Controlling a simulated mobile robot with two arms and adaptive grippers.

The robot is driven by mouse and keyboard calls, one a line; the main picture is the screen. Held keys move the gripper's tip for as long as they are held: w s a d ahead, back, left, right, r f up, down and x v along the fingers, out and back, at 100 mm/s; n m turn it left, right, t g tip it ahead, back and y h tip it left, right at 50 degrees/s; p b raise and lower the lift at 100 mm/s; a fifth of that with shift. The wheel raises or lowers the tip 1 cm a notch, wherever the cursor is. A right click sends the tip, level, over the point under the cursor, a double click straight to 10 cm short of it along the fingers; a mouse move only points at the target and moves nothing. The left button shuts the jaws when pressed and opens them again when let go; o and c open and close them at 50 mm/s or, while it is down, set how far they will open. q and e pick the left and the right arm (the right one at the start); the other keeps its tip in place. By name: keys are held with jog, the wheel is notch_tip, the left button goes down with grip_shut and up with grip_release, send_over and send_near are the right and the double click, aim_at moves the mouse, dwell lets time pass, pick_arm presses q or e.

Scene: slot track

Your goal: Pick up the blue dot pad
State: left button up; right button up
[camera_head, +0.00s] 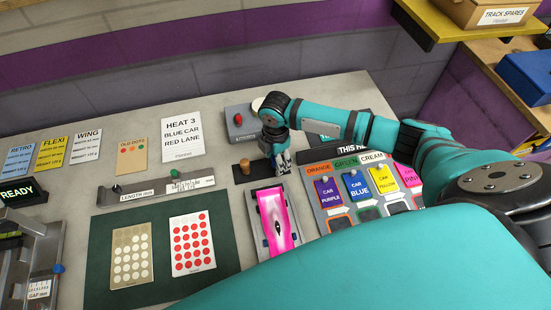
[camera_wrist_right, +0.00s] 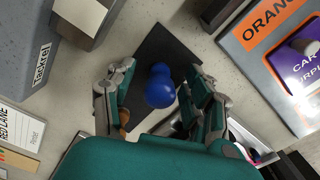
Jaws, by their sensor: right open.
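The blue dot pad (camera_wrist_right: 161,86) looks like a blue piece with a rounded knob, standing on a dark plate (camera_wrist_right: 165,48). In the right wrist view it sits between the spread fingers of my right gripper (camera_wrist_right: 158,95). The fingers are open, one on each side, with no clear contact. In the head view my right gripper (camera_head: 282,163) points down over the right part of the same dark plate, and the blue pad is hidden there. A tan knobbed piece (camera_head: 244,165) stands to its left on the plate. My left gripper is not in view.
A grey box with a red button (camera_head: 238,120) stands behind the plate. A pink car (camera_head: 276,220) lies in a tray in front. A board of coloured car tags (camera_head: 357,187) is to the right. A sheet of red dots (camera_head: 192,243) lies on the green mat (camera_head: 100,262).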

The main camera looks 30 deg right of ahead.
grip_shut()
dwell(0.3)
jog(key=shift+r, duration=0.1)
